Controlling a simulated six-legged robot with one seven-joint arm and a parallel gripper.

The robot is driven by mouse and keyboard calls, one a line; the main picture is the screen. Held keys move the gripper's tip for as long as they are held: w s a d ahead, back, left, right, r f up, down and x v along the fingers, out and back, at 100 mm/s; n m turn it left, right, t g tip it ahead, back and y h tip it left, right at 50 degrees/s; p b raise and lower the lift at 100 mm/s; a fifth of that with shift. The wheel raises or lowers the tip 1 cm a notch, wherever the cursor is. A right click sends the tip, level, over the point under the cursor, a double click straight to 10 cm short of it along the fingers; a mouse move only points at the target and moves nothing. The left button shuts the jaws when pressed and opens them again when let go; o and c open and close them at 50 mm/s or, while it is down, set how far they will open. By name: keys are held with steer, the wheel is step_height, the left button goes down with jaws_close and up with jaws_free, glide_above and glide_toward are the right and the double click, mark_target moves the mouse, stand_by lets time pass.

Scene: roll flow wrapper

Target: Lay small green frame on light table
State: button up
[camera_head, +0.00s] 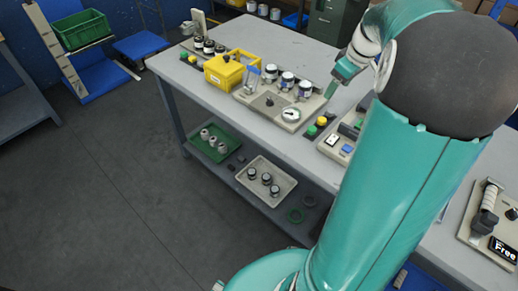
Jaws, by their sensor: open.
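The light grey table (185,82) stands in the middle, its top holding several objects. My gripper (333,86) is open, at the far right of the beige fixture on the table top, well above and apart from the green frame. I see nothing between its fingers; the fingers are small in this view. My teal arm covers the right part of the table.
A yellow bin (222,72) and a beige fixture (258,116) with several jars occupy the table top. A green tray (207,145) and a beige tray (285,190) with jars sit on the lower shelf. Bare table top shows at the back and front left edge.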

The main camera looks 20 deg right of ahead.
steer(key=s+a+r+m, duration=0.1)
steer(key=s+a+r, duration=0.15)
steer(key=a, duration=0.55)
steer(key=s+a+r+t+h, duration=0.1)
steer(key=s+a, duration=0.2)
steer(key=a, duration=0.6)
steer(key=s+a+r+m, duration=0.1)
steer(key=s+a+r, duration=0.1)
steer(key=a, duration=0.6)
steer(key=s+a+f+m+t, duration=0.1)
steer(key=s+a, duration=0.6)
steer(key=shift+s+f+m, duration=0.3)
steer(key=shift+f, duration=0.05)
steer(key=c, duration=0.6)
steer(key=shift+c, duration=0.5)
steer(key=shift+d, duration=0.15)
